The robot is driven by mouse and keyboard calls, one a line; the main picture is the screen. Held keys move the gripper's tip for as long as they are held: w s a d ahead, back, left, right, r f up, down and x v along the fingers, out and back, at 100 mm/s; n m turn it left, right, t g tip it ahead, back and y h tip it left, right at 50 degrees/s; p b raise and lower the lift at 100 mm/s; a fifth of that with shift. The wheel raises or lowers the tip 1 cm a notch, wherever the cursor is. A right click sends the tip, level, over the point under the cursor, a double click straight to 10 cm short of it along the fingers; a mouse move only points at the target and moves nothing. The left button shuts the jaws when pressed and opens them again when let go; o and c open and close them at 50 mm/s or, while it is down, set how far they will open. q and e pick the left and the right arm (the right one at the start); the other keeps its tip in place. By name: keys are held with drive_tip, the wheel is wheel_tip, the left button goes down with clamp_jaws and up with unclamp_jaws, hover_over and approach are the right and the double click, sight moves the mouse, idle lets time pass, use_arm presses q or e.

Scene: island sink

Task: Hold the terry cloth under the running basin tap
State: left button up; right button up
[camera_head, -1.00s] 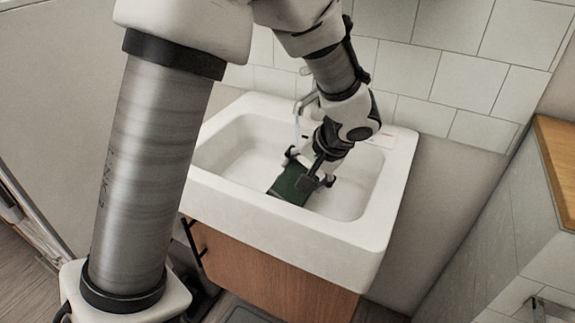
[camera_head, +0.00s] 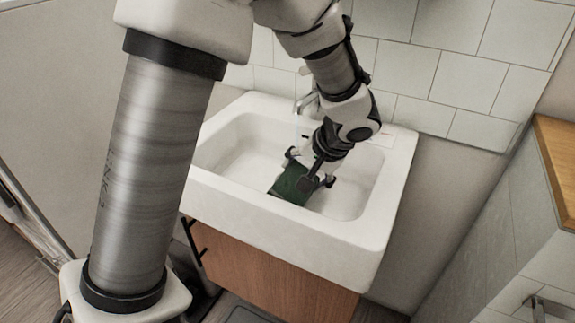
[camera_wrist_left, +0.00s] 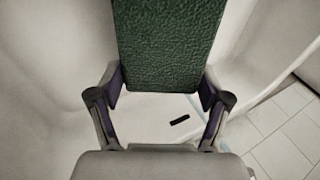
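The dark green terry cloth (camera_head: 289,187) is low inside the white basin (camera_head: 232,196), in front of the tap. My left gripper (camera_head: 309,172) reaches down into the basin and is shut on the cloth. In the left wrist view, the cloth (camera_wrist_left: 170,45) stretches away between the two fingertips (camera_wrist_left: 162,88). The metal tap (camera_head: 304,102) stands at the basin's back edge, behind my gripper. A faint pale stream (camera_head: 297,128) shows under its spout, left of and behind the cloth; I cannot tell whether it touches the cloth. My right gripper is not in view.
The basin's raised rim surrounds my gripper, with a tiled wall (camera_head: 455,75) close behind. A wooden cabinet (camera_head: 270,277) is below. A counter with a wooden top (camera_head: 557,165) stands at the right. The basin's left part is free.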

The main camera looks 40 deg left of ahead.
sight(295, 190)
use_arm(q)
drive_tip(key=shift+s+d+g+p, duration=0.2)
drive_tip(key=shift+s+g+p, duration=0.1)
drive_tip(key=shift+s, duration=0.35)
drive_tip(key=shift+o, duration=0.2)
drive_tip(key=s+d+r+p, duration=0.1)
drive_tip(key=r+p, duration=0.1)
drive_tip(key=s+d+r+p, duration=0.1)
drive_tip(key=s+d+r, duration=0.1)
drive_tip(key=shift+p, duration=0.35)
drive_tip(key=shift+s+d+r, duration=0.1)
drive_tip(key=shift+s+d, duration=0.15)
